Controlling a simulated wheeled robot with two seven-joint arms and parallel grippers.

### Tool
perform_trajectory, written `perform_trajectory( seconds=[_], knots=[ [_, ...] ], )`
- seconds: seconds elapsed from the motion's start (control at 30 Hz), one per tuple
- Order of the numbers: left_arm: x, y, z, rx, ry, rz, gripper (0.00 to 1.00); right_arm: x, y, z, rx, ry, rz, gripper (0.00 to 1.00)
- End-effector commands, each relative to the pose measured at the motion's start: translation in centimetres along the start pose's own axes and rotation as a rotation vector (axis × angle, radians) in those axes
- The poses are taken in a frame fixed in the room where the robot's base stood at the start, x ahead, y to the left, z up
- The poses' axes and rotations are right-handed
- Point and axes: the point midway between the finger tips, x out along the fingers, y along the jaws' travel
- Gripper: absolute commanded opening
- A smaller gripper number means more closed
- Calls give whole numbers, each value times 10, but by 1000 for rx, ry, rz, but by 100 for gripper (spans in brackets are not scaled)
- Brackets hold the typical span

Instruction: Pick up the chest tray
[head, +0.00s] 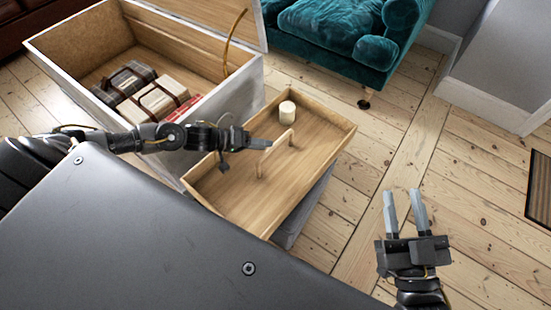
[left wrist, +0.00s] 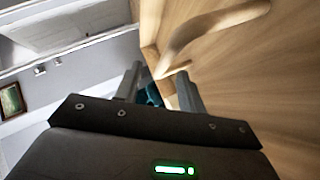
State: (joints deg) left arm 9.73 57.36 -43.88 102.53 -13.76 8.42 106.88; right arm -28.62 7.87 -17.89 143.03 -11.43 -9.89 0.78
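The chest tray (head: 318,196) is a shallow wooden tray with an arched wooden handle (head: 277,151) standing on its floor. It rests on a grey support beside the open chest (head: 85,32). A cream cylinder (head: 287,112) stands in the tray's far end. My left gripper (head: 262,142) is over the tray, with its tips close to the handle; I cannot tell whether they touch it. In the left wrist view its fingers (left wrist: 160,88) are apart with nothing gripped, and the handle (left wrist: 215,28) shows beyond them. My right gripper (head: 404,193) is open and empty above the floor.
The chest holds several bundled items (head: 150,98) in red, cream and dark colours. A teal velvet sofa (head: 335,30) stands behind the tray. The floorboards (head: 465,150) at the right are clear up to a dark-edged mat (head: 540,190).

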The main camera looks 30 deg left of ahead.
Motion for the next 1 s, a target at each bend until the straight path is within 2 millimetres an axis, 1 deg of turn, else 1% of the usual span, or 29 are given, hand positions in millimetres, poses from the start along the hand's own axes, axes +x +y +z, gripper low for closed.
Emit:
perform_trajectory(
  seconds=[0.27,0.43,0.6,0.7,0.9,0.93,1.0],
  knots=[
    [10,-2,0,1,0,1,40,0,0,-6,0,58,-2,36],
    [32,-7,-4,2,1,1,40,-1,8,-21,-4,209,22,36],
    [51,-7,-5,1,1,1,40,-4,15,-35,-11,326,44,36],
    [55,-6,-5,1,0,-1,40,-5,17,-39,-13,354,50,36],
    [56,-6,-5,0,0,-1,40,-5,17,-40,-13,358,51,36],
    [56,-6,-5,0,0,-1,38,-5,17,-40,-13,358,51,36],
    [56,-6,-5,0,0,-1,29,-5,17,-40,-13,358,51,36]
  ],
)
